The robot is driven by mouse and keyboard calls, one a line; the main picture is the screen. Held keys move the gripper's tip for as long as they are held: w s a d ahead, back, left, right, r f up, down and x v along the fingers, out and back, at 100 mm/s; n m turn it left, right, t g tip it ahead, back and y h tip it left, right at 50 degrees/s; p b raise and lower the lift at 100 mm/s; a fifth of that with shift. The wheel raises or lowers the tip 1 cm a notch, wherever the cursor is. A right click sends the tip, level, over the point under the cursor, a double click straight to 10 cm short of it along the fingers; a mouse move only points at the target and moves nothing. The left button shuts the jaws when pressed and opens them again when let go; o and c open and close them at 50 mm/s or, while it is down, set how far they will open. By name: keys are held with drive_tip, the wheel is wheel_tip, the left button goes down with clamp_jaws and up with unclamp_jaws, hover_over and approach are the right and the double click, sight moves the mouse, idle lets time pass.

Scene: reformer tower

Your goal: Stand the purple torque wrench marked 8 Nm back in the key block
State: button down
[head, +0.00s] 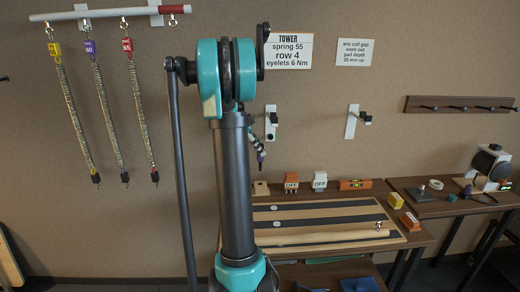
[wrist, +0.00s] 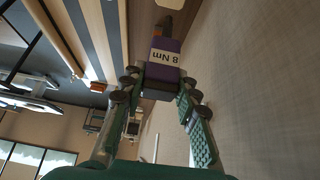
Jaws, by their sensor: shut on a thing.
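The purple torque wrench (wrist: 165,64), with a white label reading 8 Nm, is between the fingers of my gripper (wrist: 160,85) in the wrist view. Its dark tip points toward the top of that view. In the head view my gripper (head: 257,148) is small and partly behind my arm, with the purple wrench (head: 262,158) hanging below it, above the back left of the table. A small wooden block (head: 260,188) on the table below looks like the key block. A pale shape (wrist: 176,9) at the wrist view's top edge may be this block; its holes cannot be made out.
Orange (head: 291,182) and white (head: 320,181) blocks and an orange level (head: 355,184) stand along the table's back edge. A striped board (head: 330,222) covers much of the table (head: 415,240). The wall (head: 300,130) is close behind, with a bracket (head: 271,122) near my gripper.

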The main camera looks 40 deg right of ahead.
sight(260, 162)
drive_tip(key=shift+f, duration=2.9)
drive_tip(key=shift+f, duration=0.5)
drive_tip(key=shift+f, duration=0.35)
drive_tip(key=shift+f, duration=1)
drive_tip(key=shift+f, duration=0.35)
drive_tip(key=shift+f, duration=0.3)
drive_tip(key=c, duration=1.1)
unclamp_jaws()
drive_tip(key=shift+o, duration=0.2)
